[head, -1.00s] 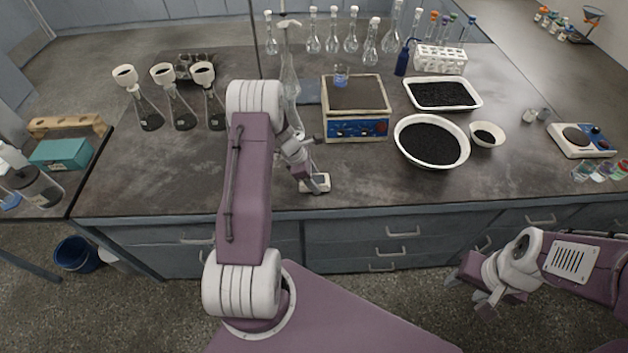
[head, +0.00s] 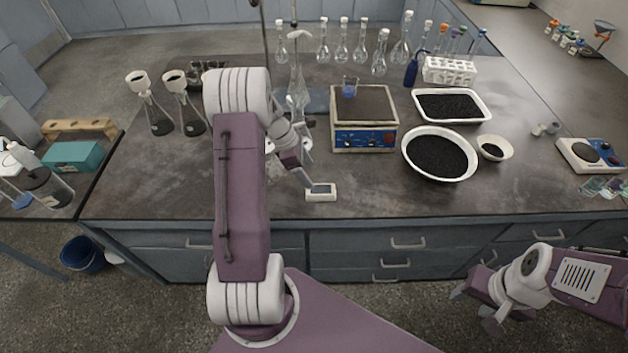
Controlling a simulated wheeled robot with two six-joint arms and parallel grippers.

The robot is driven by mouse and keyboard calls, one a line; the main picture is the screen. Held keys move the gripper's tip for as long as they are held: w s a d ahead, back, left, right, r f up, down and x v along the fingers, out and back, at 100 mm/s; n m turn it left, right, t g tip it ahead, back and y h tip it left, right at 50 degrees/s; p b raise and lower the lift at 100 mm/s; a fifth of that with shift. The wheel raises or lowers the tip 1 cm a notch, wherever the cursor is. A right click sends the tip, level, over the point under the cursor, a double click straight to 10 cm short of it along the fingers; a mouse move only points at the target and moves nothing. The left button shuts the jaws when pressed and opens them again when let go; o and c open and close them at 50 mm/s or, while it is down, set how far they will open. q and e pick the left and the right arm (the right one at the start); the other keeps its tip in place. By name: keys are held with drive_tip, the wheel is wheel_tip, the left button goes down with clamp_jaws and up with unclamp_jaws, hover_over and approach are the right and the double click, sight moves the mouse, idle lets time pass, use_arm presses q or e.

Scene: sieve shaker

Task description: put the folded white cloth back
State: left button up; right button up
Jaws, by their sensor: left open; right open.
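A small white block-like item (head: 321,193) with a grey-blue patch on top lies near the front edge of the bench. I cannot tell whether it is the folded white cloth, and no other cloth is clearly seen. My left gripper (head: 306,181) is open, just behind and above this item, pointing down at it; whether it touches is unclear. My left arm hides part of the bench behind it. My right gripper (head: 474,303) is open and empty, low in front of the drawers at the right.
A balance (head: 363,137) with a small beaker stands behind. A large white bowl of dark grains (head: 466,165), a small bowl (head: 495,148) and a tray (head: 484,106) are to its right. Flasks with funnels (head: 160,118) stand at left.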

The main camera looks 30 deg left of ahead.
use_arm(q)
drive_tip(key=s+d+r+m+y, duration=0.1)
drive_tip(key=s+d+r+m, duration=0.1)
drive_tip(key=s+d+m, duration=0.5)
drive_tip(key=s+d+r+m+g+y, duration=0.1)
drive_tip(key=s+d+m, duration=0.6)
drive_tip(key=m, duration=1)
drive_tip(key=shift+s+d+r+y, duration=0.3)
drive_tip(key=shift+s+r+y, duration=0.55)
drive_tip(key=shift+r, duration=0.1)
drive_tip(key=shift+s+d, duration=0.1)
drive_tip(key=shift+s, duration=0.05)
